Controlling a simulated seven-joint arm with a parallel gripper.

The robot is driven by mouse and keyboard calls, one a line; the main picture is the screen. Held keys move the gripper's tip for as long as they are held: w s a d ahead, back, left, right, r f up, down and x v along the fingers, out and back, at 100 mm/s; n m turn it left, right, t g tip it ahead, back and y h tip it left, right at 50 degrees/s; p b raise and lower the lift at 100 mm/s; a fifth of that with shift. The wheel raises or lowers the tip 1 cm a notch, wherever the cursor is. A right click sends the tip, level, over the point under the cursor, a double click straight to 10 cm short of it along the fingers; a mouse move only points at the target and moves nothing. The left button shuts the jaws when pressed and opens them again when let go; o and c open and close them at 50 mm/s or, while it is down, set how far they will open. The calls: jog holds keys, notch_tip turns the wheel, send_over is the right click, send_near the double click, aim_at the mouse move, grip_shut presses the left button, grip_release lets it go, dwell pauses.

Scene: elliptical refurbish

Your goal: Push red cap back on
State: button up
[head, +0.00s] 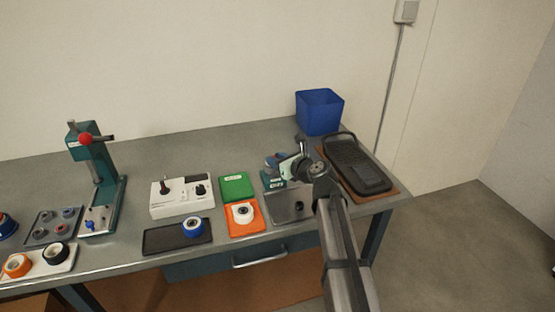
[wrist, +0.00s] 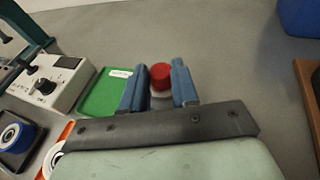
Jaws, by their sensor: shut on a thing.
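My gripper (wrist: 160,68) has its two blue fingers closed on either side of a red cap (wrist: 160,77). A pale, whitish part shows just under the cap; I cannot tell whether it is joined to it. In the head view my gripper (head: 275,162) is over the right part of the bench, above a teal fixture (head: 272,184) with a grey plate (head: 290,206). The red cap is hidden there by the gripper and arm.
A green tray (head: 236,187) and an orange tray (head: 236,228) with a white ring lie left of the fixture. A white control box (head: 181,207) stands further left. A black device (head: 357,165) on a brown board lies right; a blue bin (head: 319,112) stands behind.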

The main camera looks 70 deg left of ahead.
jog(key=shift+f, duration=0.1)
jog(key=o, duration=1.1)
jog(key=shift+d, duration=0.1)
jog(key=v, duration=1.3)
jog(key=shift+w+d, duration=0.15)
jog(key=shift+d, duration=0.15)
